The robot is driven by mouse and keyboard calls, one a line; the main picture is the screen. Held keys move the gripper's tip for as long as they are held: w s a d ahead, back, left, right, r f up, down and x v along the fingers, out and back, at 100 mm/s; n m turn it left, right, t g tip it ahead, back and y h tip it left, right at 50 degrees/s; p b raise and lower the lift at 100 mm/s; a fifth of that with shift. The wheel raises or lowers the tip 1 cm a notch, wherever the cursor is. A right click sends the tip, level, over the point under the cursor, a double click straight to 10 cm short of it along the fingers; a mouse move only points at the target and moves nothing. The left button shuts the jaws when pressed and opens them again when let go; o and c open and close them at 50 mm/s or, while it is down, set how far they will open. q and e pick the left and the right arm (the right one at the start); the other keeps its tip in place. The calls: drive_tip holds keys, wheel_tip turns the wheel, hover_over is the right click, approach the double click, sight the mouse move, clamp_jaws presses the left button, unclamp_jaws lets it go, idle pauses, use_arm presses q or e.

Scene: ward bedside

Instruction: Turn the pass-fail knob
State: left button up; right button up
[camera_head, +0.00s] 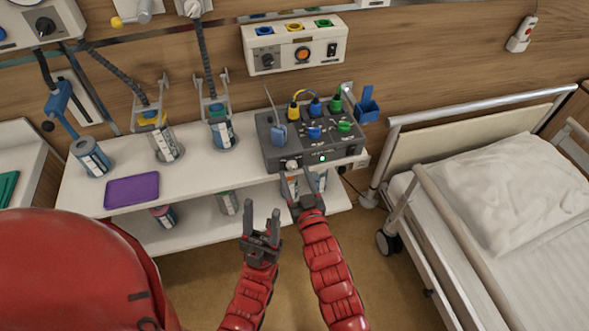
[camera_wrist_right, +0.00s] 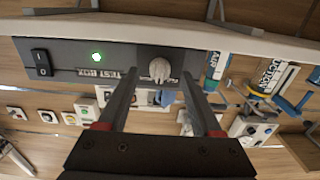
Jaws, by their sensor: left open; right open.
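The dark test box (camera_head: 350,150) stands on the white shelf. Its front has a pale round knob (camera_head: 291,165) left of a lit green light (camera_head: 323,158). In the right wrist view the knob (camera_wrist_right: 160,66) appears between the fingertips of my right gripper (camera_wrist_right: 158,80), beside the "TEST BOX" lettering. My right gripper (camera_head: 300,178) is open just in front of the box. I cannot tell whether its fingers touch the knob. The lettering around the knob is partly hidden. My left gripper (camera_head: 262,219) is open and empty, lower and to the left, in front of the shelf.
Blue-labelled canisters (camera_head: 91,158) and a purple pad (camera_head: 132,190) stand on the shelf to the left. Cables and plugs (camera_head: 315,105) rise from the box top. A bed (camera_head: 500,190) with a rail is at the right. A wall panel (camera_head: 295,45) hangs above.

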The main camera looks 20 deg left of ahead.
drive_tip(key=shift+x, duration=0.8)
drive_tip(key=shift+c, duration=0.2)
clamp_jaws()
